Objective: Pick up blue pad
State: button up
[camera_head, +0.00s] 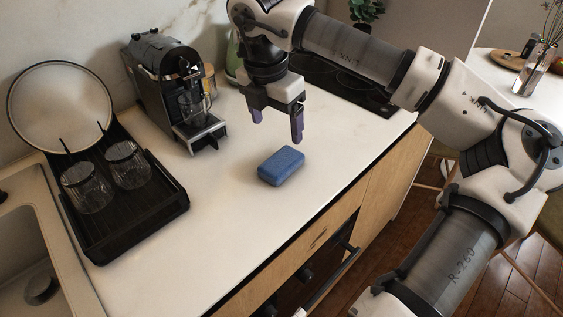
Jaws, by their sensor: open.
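The blue pad (281,166) is a small rounded block lying flat on the white countertop, near the middle of the picture. Nothing covers it. My gripper (277,130) points down, above and behind the pad in the picture. Its two purple-tipped fingers are apart, with nothing between them. The fingertips do not touch the pad.
A coffee machine (160,85) with a glass cup (194,105) stands left of my gripper. A black drying rack (120,215) holds glasses and a round plate (58,105). A sink (30,250) is far left. A dark cooktop (335,85) lies behind. Counter around the pad is clear.

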send_over(281, 159)
jog(key=s, duration=0.1)
jog(key=f, duration=0.5)
jog(key=shift+s+a+p, duration=0.15)
jog(key=shift+a+p, duration=0.1)
jog(key=shift+p, duration=0.1)
jog(key=shift+w+d+f+p, duration=0.15)
jog(key=shift+f+p, duration=0.2)
jog(key=shift+f, duration=0.55)
jog(key=shift+w+f+p, duration=0.15)
jog(key=shift+f+p, duration=0.25)
jog(key=shift+f, duration=0.55)
jog(key=shift+w+d+f+p, duration=0.15)
jog(key=shift+f+p, duration=0.2)
jog(key=shift+f, duration=0.55)
jog(key=c, duration=1.1)
jog(key=shift+o, duration=0.2)
jog(key=shift+r, duration=0.1)
notch_tip(281, 159, up, 20)
jog(key=b, duration=0.3)
jog(key=o, duration=0.4)
jog(key=c, duration=0.3)
